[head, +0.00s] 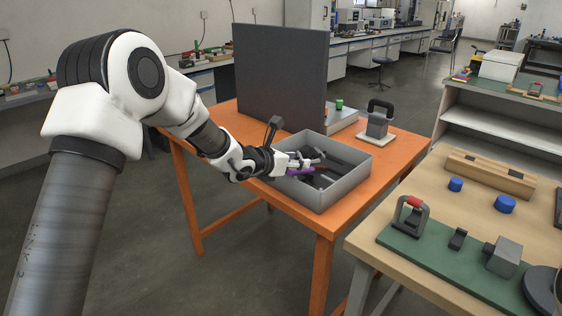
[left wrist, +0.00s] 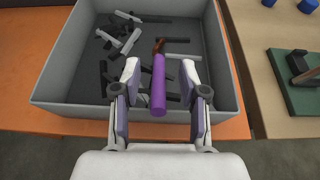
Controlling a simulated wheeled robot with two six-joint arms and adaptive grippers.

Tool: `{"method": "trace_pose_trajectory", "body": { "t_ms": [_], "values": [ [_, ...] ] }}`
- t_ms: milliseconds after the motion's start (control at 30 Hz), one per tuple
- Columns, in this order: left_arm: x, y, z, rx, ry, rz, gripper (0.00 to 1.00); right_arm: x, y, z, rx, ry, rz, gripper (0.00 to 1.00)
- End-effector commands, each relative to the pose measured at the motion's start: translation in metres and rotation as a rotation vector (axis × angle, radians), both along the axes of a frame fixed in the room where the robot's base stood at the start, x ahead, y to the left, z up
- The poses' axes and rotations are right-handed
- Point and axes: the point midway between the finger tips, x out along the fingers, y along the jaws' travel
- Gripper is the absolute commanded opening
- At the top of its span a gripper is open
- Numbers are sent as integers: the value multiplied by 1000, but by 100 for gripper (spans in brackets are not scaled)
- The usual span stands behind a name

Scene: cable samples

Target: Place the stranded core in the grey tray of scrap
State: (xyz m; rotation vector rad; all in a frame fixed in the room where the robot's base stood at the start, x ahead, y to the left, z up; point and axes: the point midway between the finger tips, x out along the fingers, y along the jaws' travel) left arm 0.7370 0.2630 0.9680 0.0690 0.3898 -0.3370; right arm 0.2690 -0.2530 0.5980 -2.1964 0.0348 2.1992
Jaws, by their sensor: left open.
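The stranded core (left wrist: 158,88) is a purple cable piece with a copper-brown far end. In the left wrist view it lies between the spread fingers of my left gripper (left wrist: 161,78), with a gap on each side. The core also shows as a purple strip in the head view (head: 300,171). The grey tray (head: 357,176) holds several black and grey scrap pieces. My left gripper (head: 307,160) is open, over the tray's near left part. I cannot tell whether the core rests on the scrap or is just above it. My right gripper is not in view.
The tray stands on an orange table (head: 272,199). A dark upright panel (head: 280,75) rises behind it, and a grey block device with a black handle (head: 377,124) stands at the back right. A wooden bench with a green mat (head: 450,262) and blue caps is to the right.

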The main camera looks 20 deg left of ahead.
Motion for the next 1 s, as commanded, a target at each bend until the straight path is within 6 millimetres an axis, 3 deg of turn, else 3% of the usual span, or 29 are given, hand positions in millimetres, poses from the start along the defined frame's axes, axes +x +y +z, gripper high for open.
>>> {"method": "trace_pose_trajectory", "body": {
  "t_ms": [100,300,533,600,667,767,867,900,1000],
  "values": [
    [-30,11,12,-5,-2,3,43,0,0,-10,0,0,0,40],
    [-64,24,28,-3,-2,1,43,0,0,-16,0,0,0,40],
    [-73,26,31,1,1,-3,43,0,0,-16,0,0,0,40],
    [-76,22,21,23,22,-21,43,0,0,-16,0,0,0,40],
    [-84,15,-1,74,69,-69,43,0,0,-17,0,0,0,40],
    [-119,-2,-73,251,222,-238,43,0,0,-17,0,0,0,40],
    [-188,-9,-168,523,432,-523,43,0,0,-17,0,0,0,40],
    [-222,-6,-204,647,511,-665,43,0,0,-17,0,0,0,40],
    [-312,17,-278,979,649,-1097,43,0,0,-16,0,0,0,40]
  ]
}}
